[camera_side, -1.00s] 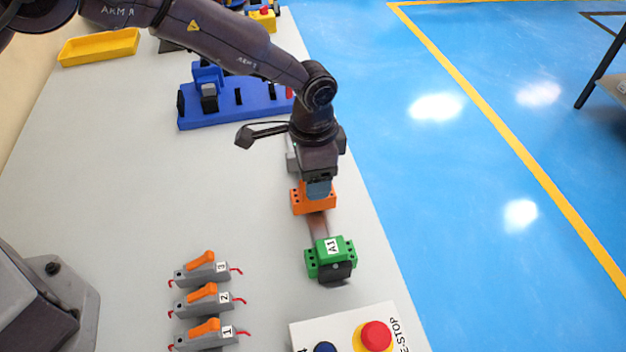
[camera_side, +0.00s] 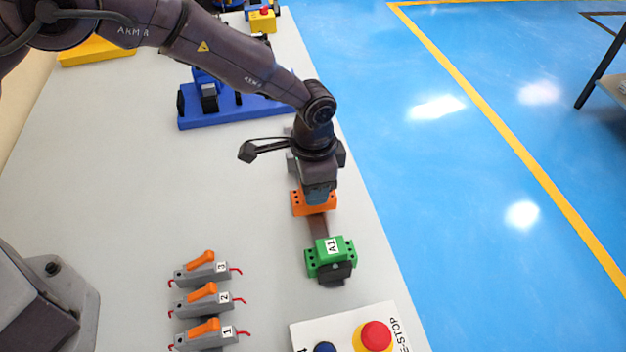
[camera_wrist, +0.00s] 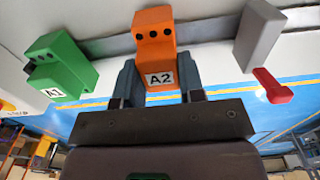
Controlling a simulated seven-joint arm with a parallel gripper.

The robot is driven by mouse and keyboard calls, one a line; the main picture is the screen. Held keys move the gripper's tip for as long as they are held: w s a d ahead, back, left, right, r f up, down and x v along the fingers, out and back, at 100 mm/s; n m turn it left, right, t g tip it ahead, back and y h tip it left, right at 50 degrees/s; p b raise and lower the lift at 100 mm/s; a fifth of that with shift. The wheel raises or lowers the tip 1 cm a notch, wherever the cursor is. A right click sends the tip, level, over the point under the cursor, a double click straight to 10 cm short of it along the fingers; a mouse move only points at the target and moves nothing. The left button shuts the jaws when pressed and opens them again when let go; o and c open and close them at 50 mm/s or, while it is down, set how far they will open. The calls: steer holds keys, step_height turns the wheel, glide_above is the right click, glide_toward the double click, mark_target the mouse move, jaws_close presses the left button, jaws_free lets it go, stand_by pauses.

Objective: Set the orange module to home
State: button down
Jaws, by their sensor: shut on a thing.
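The orange module (camera_side: 300,203), labelled A2 in the wrist view (camera_wrist: 153,45), sits on the rail beyond the green module. My gripper (camera_side: 319,197) is shut on the orange module from above; in the wrist view its two fingers (camera_wrist: 160,85) stand on either side of the block. The green module A1 (camera_side: 330,256) sits on the near part of the rail (camera_side: 318,226), apart from the orange one. It also shows at the left of the wrist view (camera_wrist: 65,68). My gripper hides part of the orange module and the rail behind it in the side view.
A grey block (camera_wrist: 259,35) and a red handle (camera_wrist: 273,87) show right of the orange module in the wrist view. Three orange-lever switches (camera_side: 203,298) stand at left front. An E-stop box (camera_side: 375,337) is at the front. A blue fixture (camera_side: 232,112) stands farther back.

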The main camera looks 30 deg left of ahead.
steer(key=s+d, duration=0.3)
steer(key=c, duration=0.7)
jaws_free()
step_height(320, 180, up, 13)
steer(key=shift+r, duration=0.1)
